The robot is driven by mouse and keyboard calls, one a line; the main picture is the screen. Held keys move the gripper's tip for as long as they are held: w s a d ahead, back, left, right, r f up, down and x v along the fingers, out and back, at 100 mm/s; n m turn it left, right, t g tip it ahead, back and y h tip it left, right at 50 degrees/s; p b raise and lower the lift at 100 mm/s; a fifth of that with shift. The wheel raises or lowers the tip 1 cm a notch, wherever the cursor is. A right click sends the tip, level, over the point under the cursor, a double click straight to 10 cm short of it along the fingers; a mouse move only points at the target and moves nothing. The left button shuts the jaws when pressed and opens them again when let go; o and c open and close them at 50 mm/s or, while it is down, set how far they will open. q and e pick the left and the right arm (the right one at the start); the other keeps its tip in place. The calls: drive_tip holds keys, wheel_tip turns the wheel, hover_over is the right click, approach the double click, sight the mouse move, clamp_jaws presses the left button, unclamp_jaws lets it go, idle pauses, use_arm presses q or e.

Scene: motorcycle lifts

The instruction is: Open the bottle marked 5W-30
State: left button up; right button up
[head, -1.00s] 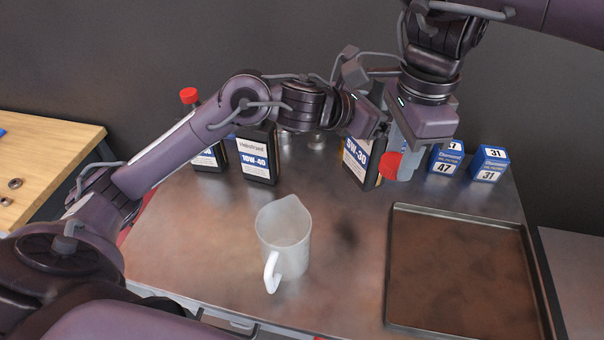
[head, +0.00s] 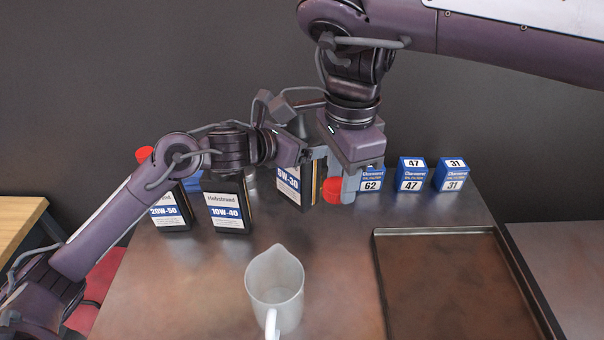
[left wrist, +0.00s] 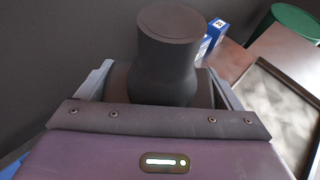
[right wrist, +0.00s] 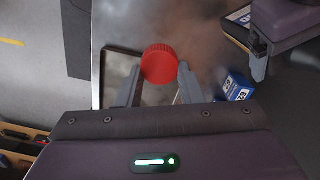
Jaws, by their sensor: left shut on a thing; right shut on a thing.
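A dark bottle (head: 291,190) with a blue and white label ending in "W-30" stands at the back of the bench in the head view; its first digit is hard to read. My left gripper (head: 307,152) is shut on it near the top. In the left wrist view, its dark neck (left wrist: 170,55) is between the fingers, with no red cap on it. My right gripper (head: 345,182) is shut on a red cap (head: 332,190), beside the bottle and apart from its neck. The cap also shows between the right fingers in the right wrist view (right wrist: 159,65).
Bottles marked 20W-50 (head: 170,212) and 10W-40 (head: 228,207) stand to the left. Filter boxes 62 (head: 371,180), 47 (head: 411,174) and 31 (head: 450,175) stand to the right. A white jug (head: 275,290) and a dark tray (head: 440,232) are in front.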

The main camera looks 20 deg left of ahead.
use_arm(q)
wheel_tip(320, 180, down, 9)
drive_tip(key=shift+f+p, duration=0.1)
drive_tip(key=shift+p, duration=0.5)
drive_tip(key=shift+f, duration=0.15)
drive_tip(key=o, duration=1.8)
drive_tip(key=shift+f, duration=0.1)
drive_tip(key=shift+o, duration=0.2)
drive_tip(key=shift+s, duration=0.1)
